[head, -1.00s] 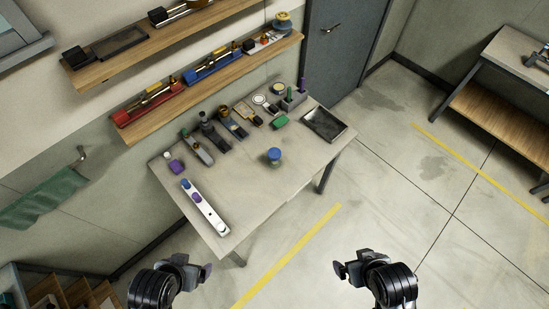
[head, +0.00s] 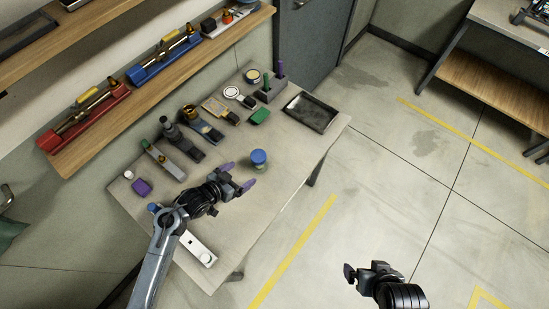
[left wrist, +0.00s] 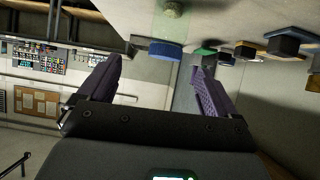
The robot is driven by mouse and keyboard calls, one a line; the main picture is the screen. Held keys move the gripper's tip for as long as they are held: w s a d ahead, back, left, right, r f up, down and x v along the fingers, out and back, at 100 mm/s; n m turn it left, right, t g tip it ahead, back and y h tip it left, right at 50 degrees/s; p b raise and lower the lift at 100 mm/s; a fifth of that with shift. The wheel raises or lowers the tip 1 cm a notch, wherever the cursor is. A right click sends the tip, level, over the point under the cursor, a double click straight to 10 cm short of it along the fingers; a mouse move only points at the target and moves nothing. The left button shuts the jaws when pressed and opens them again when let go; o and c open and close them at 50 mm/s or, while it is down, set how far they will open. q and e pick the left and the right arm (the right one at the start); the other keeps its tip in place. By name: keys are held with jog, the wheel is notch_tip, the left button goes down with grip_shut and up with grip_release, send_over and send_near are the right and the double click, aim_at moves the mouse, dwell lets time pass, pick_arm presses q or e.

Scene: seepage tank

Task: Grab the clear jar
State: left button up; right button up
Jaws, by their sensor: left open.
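The clear jar (head: 258,159) with a blue lid stands upright near the right edge of the table (head: 285,150). My left gripper (head: 239,175) is open over the table, just left of the jar, its purple fingers pointing towards it. In the left wrist view the jar's blue lid (left wrist: 165,50) lies ahead between the open fingers, upside down, with its pale see-through body above. The fingers do not appear to touch it. My right gripper (head: 365,272) hangs over the floor at the lower right; its jaw opening is unclear.
A dark tray (head: 311,112) lies at the far right end. A white strip (head: 198,248) lies partly under my left arm. The table around the jar is clear.

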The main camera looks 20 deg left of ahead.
aim_at(255, 159)
pick_arm(q)
jog(key=shift+t, duration=0.4)
jog(key=w, duration=0.2)
jog(key=w+d+f, duration=0.1)
jog(key=w+b, duration=0.1)
jog(key=w, duration=0.1)
jog(key=shift+w+d+f, duration=0.3)
jog(key=shift+x, duration=3.15)
jog(key=shift+a+f, duration=0.15)
jog(key=shift+f, duration=0.05)
jog(key=shift+s, duration=0.1)
jog(key=c, duration=1.1)
jog(key=shift+r, duration=0.2)
